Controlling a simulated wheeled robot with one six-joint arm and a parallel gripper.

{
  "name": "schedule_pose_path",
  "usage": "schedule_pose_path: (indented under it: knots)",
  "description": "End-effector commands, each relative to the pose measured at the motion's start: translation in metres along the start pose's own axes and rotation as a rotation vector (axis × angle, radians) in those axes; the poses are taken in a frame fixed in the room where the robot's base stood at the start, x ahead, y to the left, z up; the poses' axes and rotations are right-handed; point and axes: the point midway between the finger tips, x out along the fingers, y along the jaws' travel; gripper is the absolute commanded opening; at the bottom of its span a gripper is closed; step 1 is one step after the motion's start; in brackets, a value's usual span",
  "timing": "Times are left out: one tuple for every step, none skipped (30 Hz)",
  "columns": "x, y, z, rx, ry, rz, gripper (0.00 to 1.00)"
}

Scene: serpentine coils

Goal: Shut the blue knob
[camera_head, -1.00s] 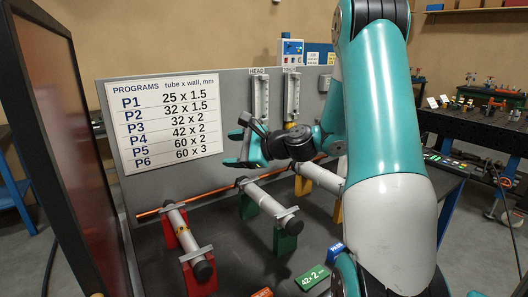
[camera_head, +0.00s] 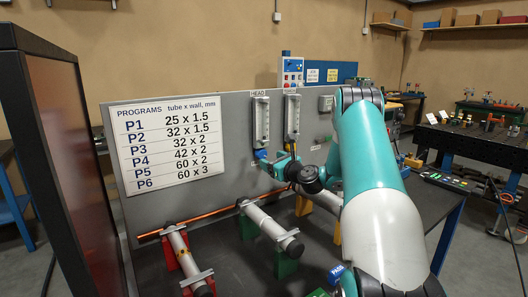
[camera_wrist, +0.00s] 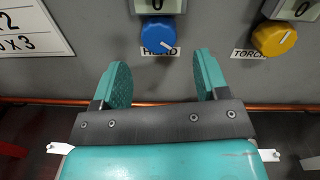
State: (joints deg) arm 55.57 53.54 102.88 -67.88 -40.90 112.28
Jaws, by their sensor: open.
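The blue knob (camera_wrist: 158,34) is on the grey panel below a gauge, above the partly covered HEAD label. Its white mark points toward the lower right. It also shows small in the head view (camera_head: 261,154), beside my gripper. My gripper (camera_wrist: 160,70) is open and empty. In the wrist view its two teal fingers point at the panel, one to each side of the knob and a little lower in the picture. The knob shows uncovered between and beyond the fingertips, and I see no contact.
A yellow knob (camera_wrist: 274,39) sits to the right above the TORCH label. A copper tube (camera_wrist: 155,104) runs along the panel's foot. Tube holders with grey cylinders (camera_head: 270,225) stand on the bench below. A dark-framed screen (camera_head: 75,150) stands at the left.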

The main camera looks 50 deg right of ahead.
Motion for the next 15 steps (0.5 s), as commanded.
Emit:
schedule_pose_path:
  knots:
    - [0.011, 0.001, 0.004, -0.002, -0.001, 0.004, 0.68]
    - [0.017, 0.000, 0.003, -0.003, 0.000, 0.002, 0.68]
    - [0.024, 0.001, 0.003, -0.002, -0.001, 0.002, 0.68]
    - [0.029, 0.000, 0.003, -0.002, -0.001, 0.002, 0.68]
    - [0.033, 0.000, 0.002, -0.002, -0.001, 0.002, 0.68]
    - [0.038, 0.000, 0.002, -0.002, 0.000, 0.001, 0.68]
    - [0.041, 0.000, 0.002, -0.002, 0.000, 0.002, 0.68]
    - [0.044, 0.000, 0.001, -0.002, 0.000, 0.001, 0.68]
    - [0.047, 0.000, 0.001, -0.001, 0.001, 0.001, 0.68]
    - [0.049, 0.000, 0.001, -0.001, 0.000, 0.001, 0.68]
    - [0.050, 0.000, 0.001, -0.001, 0.000, 0.000, 0.68]
    - [0.051, -0.001, 0.000, -0.001, 0.000, -0.001, 0.68]
    - [0.052, -0.001, 0.000, -0.001, 0.001, -0.001, 0.68]
    - [0.052, -0.001, 0.000, 0.000, 0.001, -0.001, 0.68]
    - [0.052, -0.001, -0.001, 0.000, 0.001, -0.001, 0.68]
